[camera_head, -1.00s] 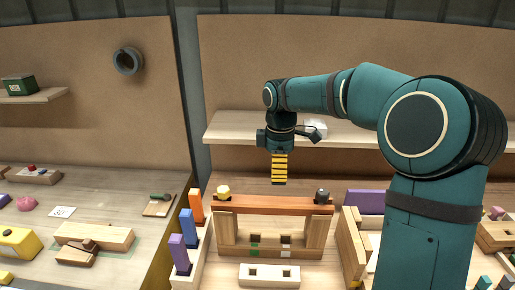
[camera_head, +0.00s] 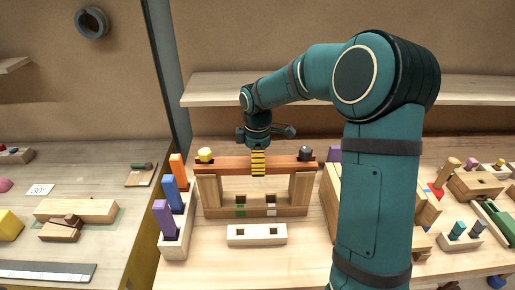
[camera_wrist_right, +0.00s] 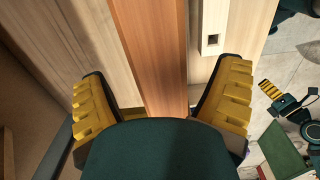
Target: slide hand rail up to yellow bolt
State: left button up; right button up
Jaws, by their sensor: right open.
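The hand rail (camera_head: 225,164) is a reddish-brown beam lying across the tops of two wooden posts. It runs lengthwise through the middle of the right wrist view (camera_wrist_right: 152,50). The yellow bolt (camera_head: 205,155) sits at the rail's left end, and a dark bolt (camera_head: 305,153) at its right end. My right gripper (camera_head: 258,172) points down at the middle of the rail. Its open fingers (camera_wrist_right: 165,110) stand on either side of the rail, with gaps visible. A teal gripper with yellow-black fingers, apparently my left (camera_wrist_right: 272,92), shows at the right wrist view's edge; its opening is unclear.
A pale block with two square holes (camera_head: 257,235) lies in front of the frame. A rack of orange, blue and purple pegs (camera_head: 174,236) stands to its left. A shelf (camera_head: 215,92) is behind. Wooden blocks and tools crowd the right side.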

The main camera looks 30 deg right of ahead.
jog(key=shift+f, duration=0.8)
jog(key=c, duration=1.4)
jog(key=shift+w+a, duration=0.1)
jog(key=shift+w+a, duration=0.35)
jog(key=shift+a, duration=0.2)
jog(key=o, duration=1.4)
jog(key=shift+c, duration=0.2)
